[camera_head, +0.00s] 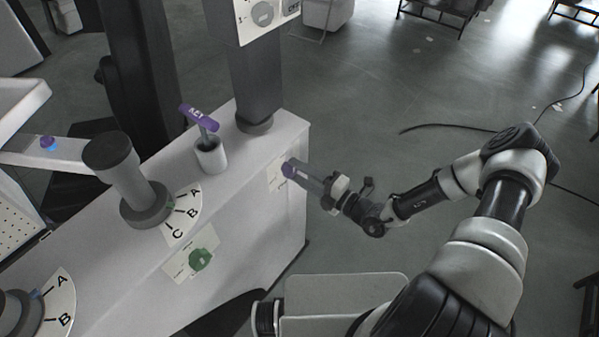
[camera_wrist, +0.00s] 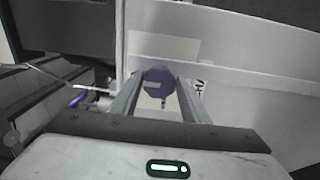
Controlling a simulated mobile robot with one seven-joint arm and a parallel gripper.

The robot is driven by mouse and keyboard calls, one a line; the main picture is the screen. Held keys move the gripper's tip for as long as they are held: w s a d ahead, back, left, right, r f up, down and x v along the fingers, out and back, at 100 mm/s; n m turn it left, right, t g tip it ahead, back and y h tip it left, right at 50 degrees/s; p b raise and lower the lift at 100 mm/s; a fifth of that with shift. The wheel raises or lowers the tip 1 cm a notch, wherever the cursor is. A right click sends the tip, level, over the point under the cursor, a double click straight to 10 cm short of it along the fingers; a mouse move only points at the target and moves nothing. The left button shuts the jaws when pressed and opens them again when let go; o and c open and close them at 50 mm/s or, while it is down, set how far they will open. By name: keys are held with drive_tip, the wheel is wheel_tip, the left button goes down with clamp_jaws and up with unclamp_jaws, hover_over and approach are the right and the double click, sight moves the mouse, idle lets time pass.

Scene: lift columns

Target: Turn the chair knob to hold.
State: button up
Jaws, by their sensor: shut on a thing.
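The purple knob (camera_head: 289,169) sits on a pale label plate on the front face of the white console, near its right end. In the wrist view the knob (camera_wrist: 158,82) is a dark purple, many-sided shape with a small pale mark. My gripper (camera_head: 298,172) reaches it from the right, and its two fingers (camera_wrist: 156,98) stand on either side of the knob, shut on it. Most of the label is pale and its lettering is too small or hidden to read, so I cannot tell which setting the knob points to.
On the console (camera_head: 235,215) stand a purple-handled lever in a white cup (camera_head: 210,157), a dark column (camera_head: 256,80) and a grey post (camera_head: 125,170) with an A-B-C dial. A green knob (camera_head: 200,259) is on the front face.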

drive_tip(key=o, duration=1)
drive_tip(key=shift+o, duration=0.2)
drive_tip(key=v, duration=1.7)
drive_tip(key=shift+d, duration=0.2)
drive_tip(key=shift+s, duration=0.15)
drive_tip(key=s+r+m+g+h+p, duration=0.1)
drive_tip(key=s+r+m+h+p, duration=0.3)
drive_tip(key=r+m, duration=0.5)
drive_tip(key=s+r+m+g+h+p, duration=0.2)
drive_tip(key=r+m, duration=0.7)
drive_tip(key=r, duration=1.4)
drive_tip(key=s+r+m+g+h+p, duration=0.2)
drive_tip(key=s+r+m+h+p, duration=0.4)
drive_tip(key=r, duration=1)
drive_tip(key=m+h, duration=0.2)
drive_tip(key=m, duration=0.2)
drive_tip(key=shift+a, duration=0.25)
